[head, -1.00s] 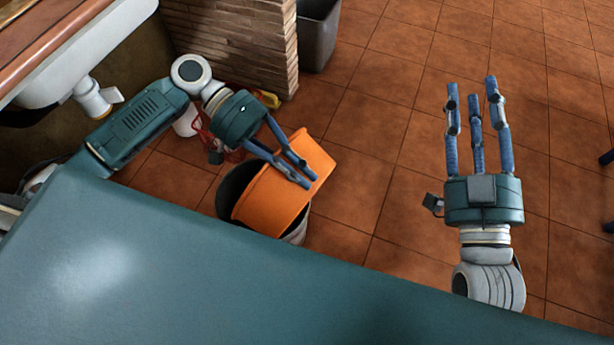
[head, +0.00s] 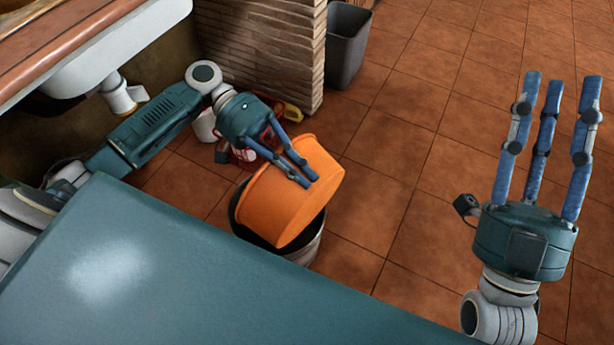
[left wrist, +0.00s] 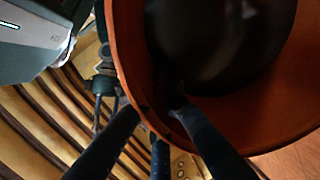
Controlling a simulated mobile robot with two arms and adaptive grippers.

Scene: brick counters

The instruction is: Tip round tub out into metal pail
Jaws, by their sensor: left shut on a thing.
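The round tub (head: 284,203) is orange and is held tilted over the metal pail (head: 305,247), with its lower part over the pail's mouth. The tub hides much of the pail, which stands on the floor. My left gripper (head: 297,172) is shut on the tub at its upper side. In the left wrist view the tub's orange wall (left wrist: 125,50) fills the right part, with a dark round area inside that I cannot make out clearly. My right gripper (head: 548,120) is raised at the right, its fingers spread and empty.
A grey bin (head: 347,45) stands behind the brick pillar (head: 262,45). A red container (head: 243,158) and a white one (head: 205,125) stand by the counter beyond the pail. Tiled floor to the right is clear.

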